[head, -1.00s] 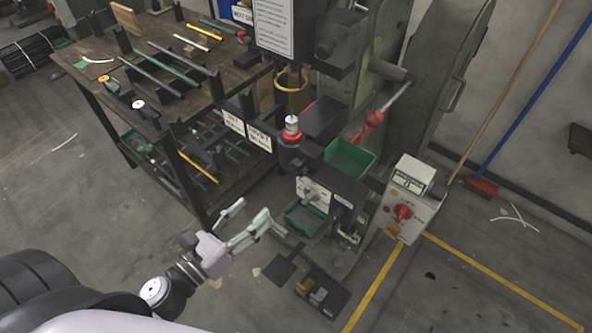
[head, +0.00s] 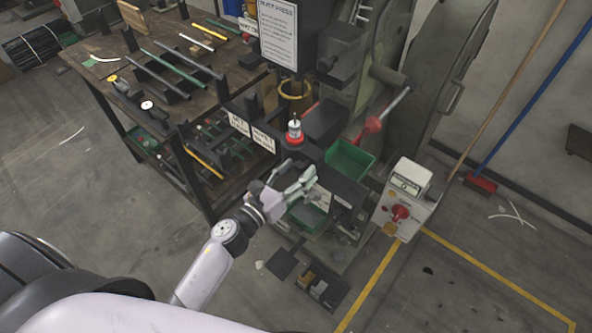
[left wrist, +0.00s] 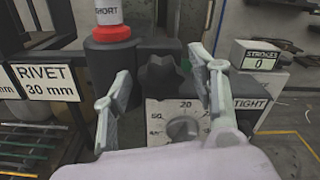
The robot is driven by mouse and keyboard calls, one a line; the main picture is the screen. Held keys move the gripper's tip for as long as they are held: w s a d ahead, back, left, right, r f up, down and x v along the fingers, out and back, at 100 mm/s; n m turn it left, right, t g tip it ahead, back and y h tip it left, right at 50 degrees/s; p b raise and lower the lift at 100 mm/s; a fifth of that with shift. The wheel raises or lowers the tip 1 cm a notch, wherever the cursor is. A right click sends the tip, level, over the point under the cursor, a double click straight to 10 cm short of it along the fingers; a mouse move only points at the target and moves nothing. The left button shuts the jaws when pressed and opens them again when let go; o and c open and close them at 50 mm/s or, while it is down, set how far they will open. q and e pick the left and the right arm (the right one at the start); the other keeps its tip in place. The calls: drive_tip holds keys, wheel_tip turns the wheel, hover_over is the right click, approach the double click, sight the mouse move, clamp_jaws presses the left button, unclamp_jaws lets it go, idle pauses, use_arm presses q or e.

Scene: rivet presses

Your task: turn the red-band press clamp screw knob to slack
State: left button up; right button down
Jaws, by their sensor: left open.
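The press carries a red band (head: 294,139), which also shows in the left wrist view (left wrist: 111,33) under a white part marked SHORT. A black lobed knob (left wrist: 163,77), apparently the clamp screw knob, sits on the press front to the right of this band. Below it is a grey pointer knob on a numbered dial (left wrist: 183,128), with a TIGHT label at its right. My left gripper (head: 298,172) is open at the press front. In the left wrist view its fingers (left wrist: 160,68) appear either side of the black knob; contact is not visible. My right gripper is not in view.
A STROKES counter box (left wrist: 262,54) reading 0 stands right of the press. A green bin (head: 349,157) sits behind the press front. A workbench (head: 110,50) with rods is at the left. Open floor lies at front right.

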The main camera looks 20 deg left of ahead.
use_arm(q)
drive_tip(key=shift+c, duration=0.3)
drive_tip(key=c, duration=1.1)
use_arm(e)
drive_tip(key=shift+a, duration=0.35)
